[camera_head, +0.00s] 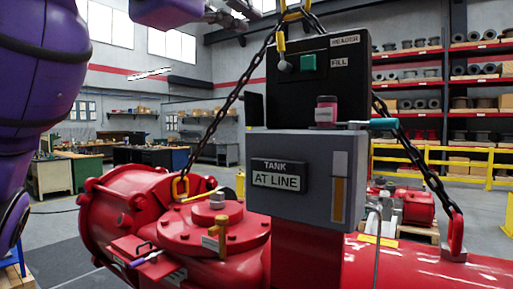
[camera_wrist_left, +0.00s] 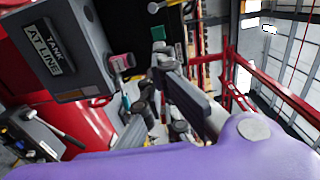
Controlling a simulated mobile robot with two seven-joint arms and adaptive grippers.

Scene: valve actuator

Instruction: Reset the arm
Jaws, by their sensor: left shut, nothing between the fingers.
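A black control box (camera_head: 318,88) labelled HEADER and FILL stands on the red machine. It has a green button (camera_head: 308,62) and a small yellow lever with a grey ball end (camera_head: 284,65) hanging on its front. Below it is a grey box (camera_head: 345,185) with a TANK AT LINE plate (camera_head: 277,174), which also shows in the left wrist view (camera_wrist_left: 46,47). My left gripper (camera_head: 240,12) is at the top of the head view, shut and empty, left of the black box and above its lever. Its fingers also show in the left wrist view (camera_wrist_left: 160,56). My right gripper is out of view.
Chains (camera_head: 245,82) slope down both sides of the boxes. A pink-capped jar (camera_head: 326,111) and a teal handle (camera_head: 382,124) are at the grey box's top. The red flanged valve body (camera_head: 150,215) lies lower left. Shelves (camera_head: 440,75) and a yellow rail stand behind.

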